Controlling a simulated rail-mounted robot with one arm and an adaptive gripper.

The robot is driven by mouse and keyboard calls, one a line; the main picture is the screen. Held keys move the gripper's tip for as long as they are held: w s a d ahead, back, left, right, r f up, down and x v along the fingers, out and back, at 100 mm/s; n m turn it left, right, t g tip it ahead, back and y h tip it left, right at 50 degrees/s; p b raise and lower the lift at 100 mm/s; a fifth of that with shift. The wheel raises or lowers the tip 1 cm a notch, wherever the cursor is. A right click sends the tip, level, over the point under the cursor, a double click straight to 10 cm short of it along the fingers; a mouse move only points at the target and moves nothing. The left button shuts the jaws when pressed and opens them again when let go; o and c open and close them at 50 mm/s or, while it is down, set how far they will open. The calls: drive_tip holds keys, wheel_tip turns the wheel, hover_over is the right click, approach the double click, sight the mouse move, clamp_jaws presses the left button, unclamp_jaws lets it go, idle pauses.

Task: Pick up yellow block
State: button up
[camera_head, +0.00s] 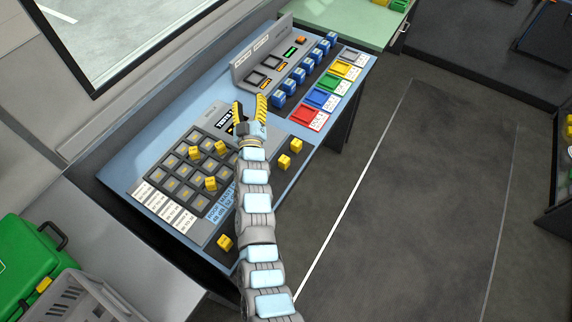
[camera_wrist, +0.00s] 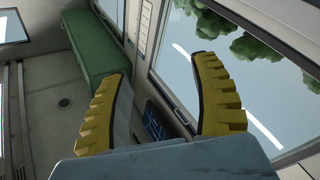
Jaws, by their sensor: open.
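Several yellow blocks show in the head view. Some stand in the dark grid tray on the blue console: one block (camera_head: 194,153), another (camera_head: 220,147) and a third (camera_head: 211,183). Two more, one block (camera_head: 296,145) and one block (camera_head: 284,161), stand on a dark strip to the right of my arm. Another block (camera_head: 225,242) stands on the dark strip near the console's front corner. My gripper (camera_head: 249,108) is open and empty above the middle of the console, apart from all the blocks. Its yellow fingers (camera_wrist: 165,105) are spread in the wrist view, with no block between them.
The blue console (camera_head: 180,112) carries the grid tray (camera_head: 166,180), a row of blue blocks (camera_head: 300,73) and coloured bins such as a red one (camera_head: 306,117). A green case (camera_head: 35,260) and a grey crate (camera_head: 75,300) stand at lower left. The floor at right is clear.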

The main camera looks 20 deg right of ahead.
drive_tip(key=w+n+g+y+b, duration=0.1)
drive_tip(key=w+n+g+y, duration=0.2)
drive_tip(key=w, duration=0.4)
drive_tip(key=n+g+y+b, duration=0.45)
drive_tip(key=n+g, duration=1.15)
drive_tip(key=n, duration=0.4)
hover_over(283, 159)
drive_tip(key=s, duration=0.1)
drive_tip(key=shift+h, duration=0.45)
wheel_tip(283, 159, down, 11)
drive_tip(key=shift+d+f+p, duration=0.1)
drive_tip(key=shift+d+p, duration=0.05)
drive_tip(key=shift+p, duration=0.8)
drive_tip(key=shift+w+f+p, duration=0.25)
drive_tip(key=shift+f+p, duration=0.05)
drive_tip(key=shift+f, duration=0.85)
drive_tip(key=shift+w+f+p, duration=0.2)
drive_tip(key=shift+f+p, duration=0.1)
drive_tip(key=shift+f, duration=1.5)
clamp_jaws()
